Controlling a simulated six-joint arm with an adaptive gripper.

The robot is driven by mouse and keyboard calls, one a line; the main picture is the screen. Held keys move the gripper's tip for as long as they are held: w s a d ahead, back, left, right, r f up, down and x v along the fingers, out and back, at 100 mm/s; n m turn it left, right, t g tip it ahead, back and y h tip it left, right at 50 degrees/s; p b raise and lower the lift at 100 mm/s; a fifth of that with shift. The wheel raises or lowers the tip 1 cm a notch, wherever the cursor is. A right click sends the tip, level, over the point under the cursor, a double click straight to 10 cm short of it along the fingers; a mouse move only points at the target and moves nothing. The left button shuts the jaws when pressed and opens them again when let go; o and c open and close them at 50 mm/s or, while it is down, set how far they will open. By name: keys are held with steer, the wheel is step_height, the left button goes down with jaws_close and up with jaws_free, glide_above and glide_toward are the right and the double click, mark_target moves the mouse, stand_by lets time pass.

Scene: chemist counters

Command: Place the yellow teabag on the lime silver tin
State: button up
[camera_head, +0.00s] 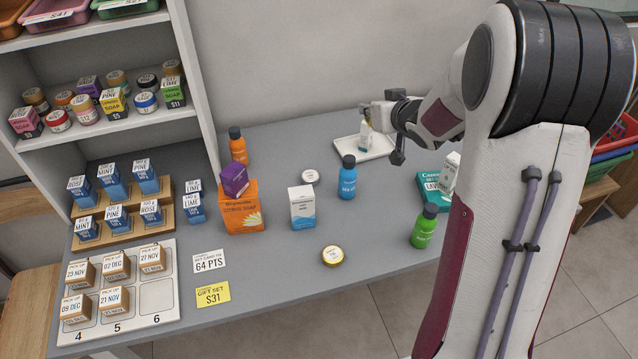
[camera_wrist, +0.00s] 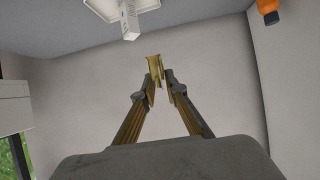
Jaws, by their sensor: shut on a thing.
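My gripper (camera_wrist: 161,80) is shut on a small yellow piece (camera_wrist: 154,66) at its fingertips; it matches the yellow teabag in colour, but its label and shape are not clear. In the head view my gripper (camera_head: 374,112) is above the white tray (camera_head: 378,148) at the back of the counter. A round tin with a silver-white lid (camera_head: 310,177) lies on the counter to the left of the blue bottle. Its label is too small to read, so I cannot tell if it is the lime one. A yellow-rimmed tin (camera_head: 333,256) lies nearer the front edge.
A white box (camera_wrist: 129,22) stands on the tray just beyond my fingertips. A blue bottle (camera_head: 347,178), a white box with blue base (camera_head: 302,208), an orange soap box (camera_head: 240,207) and a green bottle (camera_head: 424,227) stand around the tins.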

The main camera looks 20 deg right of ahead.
glide_above(362, 181)
step_height(362, 181, down, 11)
stand_by(0.5)
steer(key=shift+f, duration=2.8)
steer(key=shift+f, duration=2.05)
steer(key=shift+f, duration=0.1)
steer(key=shift+o, duration=1.2)
steer(key=shift+f, duration=0.1)
steer(key=shift+o, duration=0.5)
